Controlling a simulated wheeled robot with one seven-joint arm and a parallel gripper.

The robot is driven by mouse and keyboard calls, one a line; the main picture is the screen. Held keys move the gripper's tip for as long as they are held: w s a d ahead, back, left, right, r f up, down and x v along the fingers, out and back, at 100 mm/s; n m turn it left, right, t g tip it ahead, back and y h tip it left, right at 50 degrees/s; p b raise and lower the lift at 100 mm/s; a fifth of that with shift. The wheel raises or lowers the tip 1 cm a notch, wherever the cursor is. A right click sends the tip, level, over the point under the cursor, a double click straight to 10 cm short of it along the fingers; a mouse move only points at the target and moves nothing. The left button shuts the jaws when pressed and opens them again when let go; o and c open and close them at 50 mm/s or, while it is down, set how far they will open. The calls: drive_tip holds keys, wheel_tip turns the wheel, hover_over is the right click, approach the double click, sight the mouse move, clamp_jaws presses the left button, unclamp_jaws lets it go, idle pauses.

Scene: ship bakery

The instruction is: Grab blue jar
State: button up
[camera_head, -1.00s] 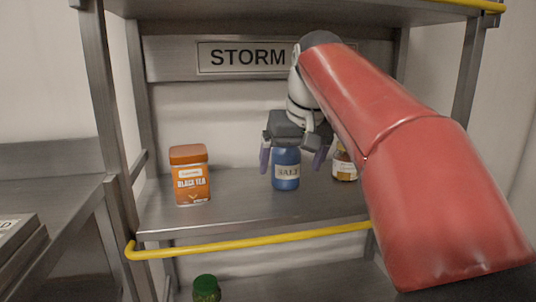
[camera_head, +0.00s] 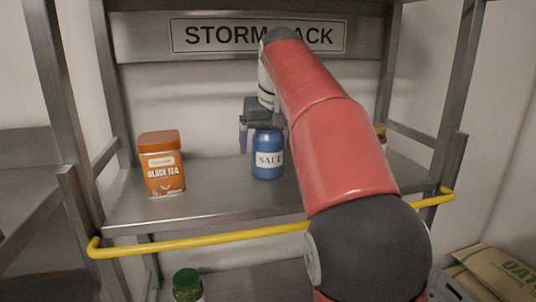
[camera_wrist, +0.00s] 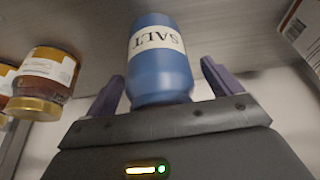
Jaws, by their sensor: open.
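The blue jar (camera_head: 268,160) with a white SALT label stands upright on the metal shelf (camera_head: 220,200). My gripper (camera_head: 266,140) is open around the jar's upper part, palm above and behind it. In the head view the left finger shows beside the jar; the other is hidden by my red arm. In the wrist view the picture is upside down, and the jar (camera_wrist: 160,62) lies between the two purple fingers of my gripper (camera_wrist: 161,80), with small gaps on both sides.
A gold-lidded glass jar (camera_wrist: 45,78) stands to the other side, mostly behind my arm. A yellow rail (camera_head: 200,242) runs along the shelf front. A green-lidded jar (camera_head: 187,283) is below.

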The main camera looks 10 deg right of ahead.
drive_tip(key=shift+f, duration=0.1)
drive_tip(key=shift+c, duration=0.4)
drive_tip(key=c, duration=1.4)
drive_tip(key=shift+c, duration=0.2)
drive_tip(key=shift+r, duration=0.25)
